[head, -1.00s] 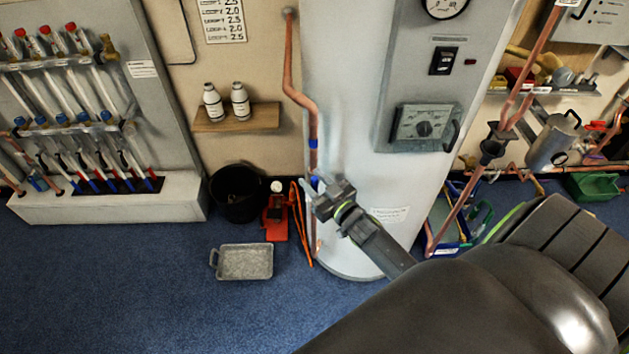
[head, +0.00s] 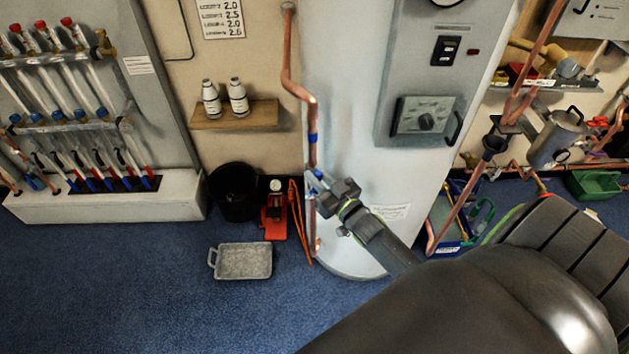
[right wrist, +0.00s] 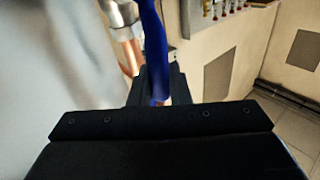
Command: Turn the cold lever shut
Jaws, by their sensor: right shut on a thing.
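The cold lever is a blue handle at the copper pipe (head: 313,112) on the left side of the white cylinder (head: 345,120). It shows in the right wrist view (right wrist: 155,45) as a blue strip running down between my jaws. My right gripper (head: 318,186) is shut on this lever, close against the pipe. It also shows in the right wrist view (right wrist: 157,98). The lever's lower end is hidden by the jaws. A blue band (head: 313,138) sits on the pipe above the gripper. My left gripper is not in view.
A grey control panel (head: 405,30) is on the cylinder's front. A black bucket (head: 233,195), a red device (head: 274,215) with an orange hose and a metal tray (head: 243,261) stand on the blue floor at left. A wooden shelf (head: 237,118) holds two bottles.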

